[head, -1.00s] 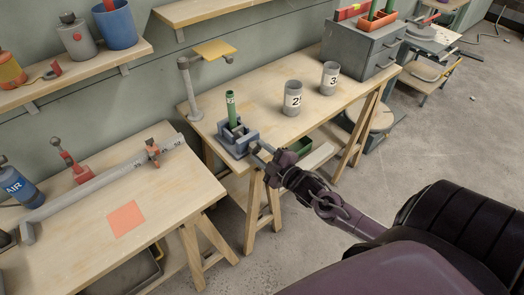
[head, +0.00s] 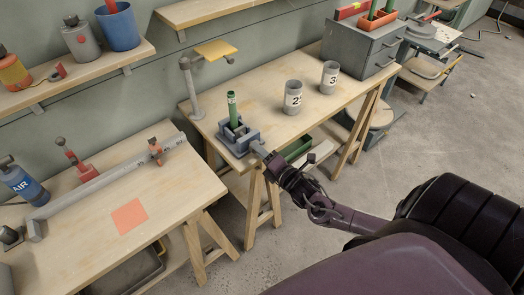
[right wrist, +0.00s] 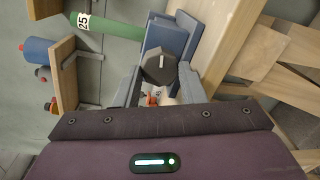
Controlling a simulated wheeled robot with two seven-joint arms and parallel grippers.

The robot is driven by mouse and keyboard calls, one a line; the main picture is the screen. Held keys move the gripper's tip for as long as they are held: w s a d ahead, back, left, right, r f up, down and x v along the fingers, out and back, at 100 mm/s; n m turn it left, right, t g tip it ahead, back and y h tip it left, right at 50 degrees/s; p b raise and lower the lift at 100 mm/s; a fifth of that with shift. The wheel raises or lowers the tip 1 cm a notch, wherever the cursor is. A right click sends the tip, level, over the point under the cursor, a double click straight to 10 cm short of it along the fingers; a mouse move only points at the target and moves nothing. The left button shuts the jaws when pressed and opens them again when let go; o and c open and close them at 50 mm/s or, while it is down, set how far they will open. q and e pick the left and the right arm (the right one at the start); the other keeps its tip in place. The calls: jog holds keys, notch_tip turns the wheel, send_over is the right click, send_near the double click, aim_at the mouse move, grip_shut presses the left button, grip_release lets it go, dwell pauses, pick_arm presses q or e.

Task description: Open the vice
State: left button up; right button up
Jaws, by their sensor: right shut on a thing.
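The blue-grey vice (head: 240,146) stands at the near left corner of the back workbench (head: 285,125). A green conduit piece (head: 232,106) stands upright at it; the wrist view shows this piece (right wrist: 112,28), marked 25, beside the blue vice body (right wrist: 172,34). My right gripper (head: 261,150) reaches the vice's near side. In the right wrist view its two fingers (right wrist: 160,82) lie on either side of a dark knob (right wrist: 159,67) with a white mark, and are shut on it. Whether the conduit is gripped by the jaws is hard to tell. My left gripper is out of view.
Two grey cups marked 2 (head: 293,98) and 3 (head: 329,77) stand on the bench, with a grey drawer cabinet (head: 362,48) behind. A nearer table (head: 95,235) holds a long rail (head: 105,180).

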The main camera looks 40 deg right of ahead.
jog(key=shift+f+n+t+h+p, duration=0.15)
jog(key=shift+n+p, duration=0.7)
jog(key=shift+n, duration=2.9)
jog(key=shift+f+n+t+h+p, duration=0.2)
jog(key=shift+n+p, duration=0.6)
jog(key=shift+n, duration=2.95)
jog(key=shift+r, duration=0.15)
jog(key=o, duration=1)
jog(key=s, duration=0.8)
jog(key=shift+b, duration=0.35)
